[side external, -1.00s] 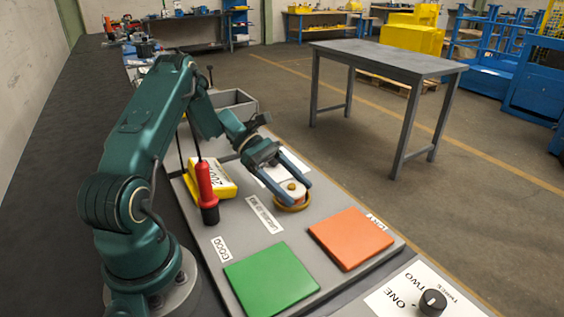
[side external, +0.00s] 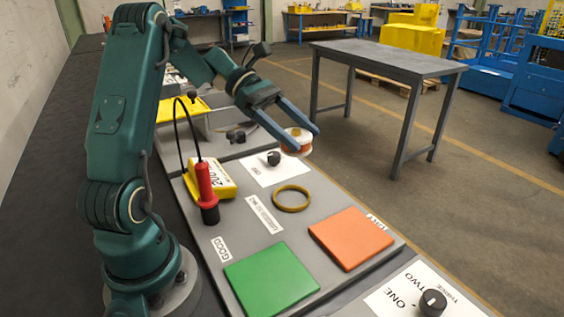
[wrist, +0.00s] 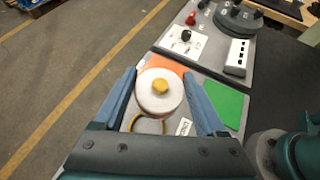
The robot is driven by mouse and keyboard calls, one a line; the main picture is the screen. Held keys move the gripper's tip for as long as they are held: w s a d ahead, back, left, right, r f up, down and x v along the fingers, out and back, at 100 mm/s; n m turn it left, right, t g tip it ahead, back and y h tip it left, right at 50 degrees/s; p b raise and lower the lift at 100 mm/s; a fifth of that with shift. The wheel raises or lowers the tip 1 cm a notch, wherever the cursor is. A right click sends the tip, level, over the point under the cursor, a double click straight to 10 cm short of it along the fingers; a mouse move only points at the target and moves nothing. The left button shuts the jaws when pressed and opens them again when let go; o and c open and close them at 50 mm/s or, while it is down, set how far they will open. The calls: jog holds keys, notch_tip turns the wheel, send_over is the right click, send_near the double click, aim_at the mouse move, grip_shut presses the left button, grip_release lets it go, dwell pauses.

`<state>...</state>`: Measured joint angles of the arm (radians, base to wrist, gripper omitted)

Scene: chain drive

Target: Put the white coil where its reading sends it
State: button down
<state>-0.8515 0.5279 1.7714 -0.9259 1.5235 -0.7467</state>
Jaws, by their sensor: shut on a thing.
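My gripper (side external: 306,142) is shut on the white coil (side external: 296,140) and holds it in the air above the board. In the wrist view the coil (wrist: 150,99) is a round white disc with a yellow knob on top, between the blue fingers. An orange-red band shows on its lower side. A brass-coloured ring (side external: 291,198) lies empty on the board. A yellow meter (side external: 226,182) stands left of the ring; its display is too small to read surely.
A red probe (side external: 206,185) on a black cable stands upright beside the meter. A black knob (side external: 274,158) sits on a white card behind the ring. A dial (side external: 433,302) marked ONE, TWO is at the front right. Both pads are bare.

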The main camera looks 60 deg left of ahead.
aim_at(292, 200)
jog(key=s+d+r+n+t+y, duration=0.1)
jog(key=s+d+r+n+t, duration=0.1)
jog(key=d+r, duration=0.15)
jog(key=shift+w+a+f+m+g+h, duration=0.25)
jog(key=shift+w+a+f+m+g, duration=0.2)
jog(key=shift+a+f, duration=0.2)
jog(key=shift+w+a+f+m+g+h, duration=0.25)
jog(key=shift+w+a+f+m+g, duration=0.15)
jog(key=shift+a+f, duration=0.2)
jog(key=shift+m+g, duration=0.35)
jog(key=a+f, duration=0.1)
jog(key=f, duration=0.1)
jog(key=w+a+f, duration=0.1)
jog(key=f, duration=0.1)
jog(key=shift+a, duration=0.4)
jog(key=shift+a+f, duration=0.1)
jog(key=shift+f, duration=0.4)
jog(key=shift+f, duration=4.8)
jog(key=shift+f, duration=0.25)
